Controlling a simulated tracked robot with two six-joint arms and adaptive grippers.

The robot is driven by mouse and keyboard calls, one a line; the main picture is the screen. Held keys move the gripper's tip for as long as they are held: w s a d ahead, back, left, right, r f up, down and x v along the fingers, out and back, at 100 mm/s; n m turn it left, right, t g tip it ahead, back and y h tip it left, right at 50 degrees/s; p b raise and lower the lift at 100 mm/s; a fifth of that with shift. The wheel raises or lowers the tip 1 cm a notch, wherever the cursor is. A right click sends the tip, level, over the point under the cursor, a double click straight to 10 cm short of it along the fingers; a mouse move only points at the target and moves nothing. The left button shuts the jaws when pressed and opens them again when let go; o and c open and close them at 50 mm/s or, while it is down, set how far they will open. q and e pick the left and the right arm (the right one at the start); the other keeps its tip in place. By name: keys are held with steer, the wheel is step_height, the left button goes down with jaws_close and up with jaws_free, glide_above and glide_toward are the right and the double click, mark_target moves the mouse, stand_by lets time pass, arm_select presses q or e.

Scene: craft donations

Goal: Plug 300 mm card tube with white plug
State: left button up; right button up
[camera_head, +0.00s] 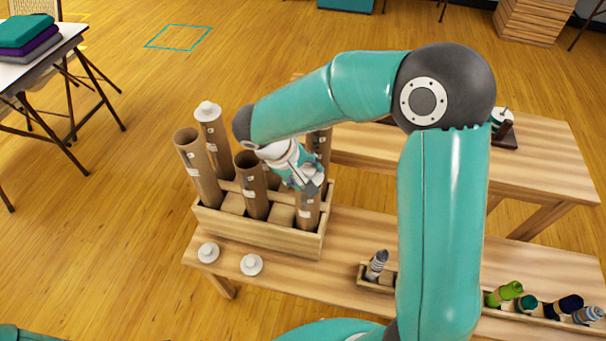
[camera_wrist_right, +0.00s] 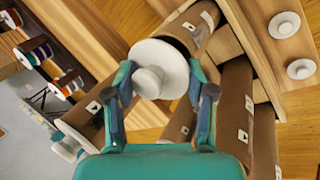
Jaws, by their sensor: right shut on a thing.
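My right gripper (camera_head: 313,184) is over the front right card tube (camera_head: 307,211) in the wooden rack. In the right wrist view it is shut on a white plug (camera_wrist_right: 158,53), with the knob between the fingers (camera_wrist_right: 158,98). The plug's disc lies at the tube's mouth (camera_wrist_right: 181,39); part of the dark opening shows past its edge, so it looks off-centre. The head view hides this contact. Other brown tubes stand in the rack, including a tall front left one (camera_head: 197,168) and a shorter middle one (camera_head: 252,187). My left gripper is out of view.
The back left tube wears a white plug (camera_head: 208,111). White plugs (camera_head: 208,252) (camera_head: 251,265) lie on the bench in front of the rack (camera_head: 262,234). A narrow tray with a striped spool (camera_head: 376,264) and coloured rolls (camera_head: 505,293) stand right. My arm crosses the middle.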

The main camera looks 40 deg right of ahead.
mark_target(302, 172)
steer(key=o, duration=0.8)
steer(key=shift+s+f, duration=0.1)
steer(key=shift+f, duration=0.1)
steer(key=shift+c, duration=0.2)
steer(key=shift+o, duration=0.3)
steer(key=shift+r, duration=0.1)
steer(key=shift+p+v, duration=1.1)
steer(key=shift+v, duration=0.55)
steer(key=p+v, duration=0.4)
steer(key=v, duration=0.3)
steer(key=shift+w+a+r, duration=0.2)
steer(key=shift+r, duration=0.05)
steer(key=shift+f, duration=0.1)
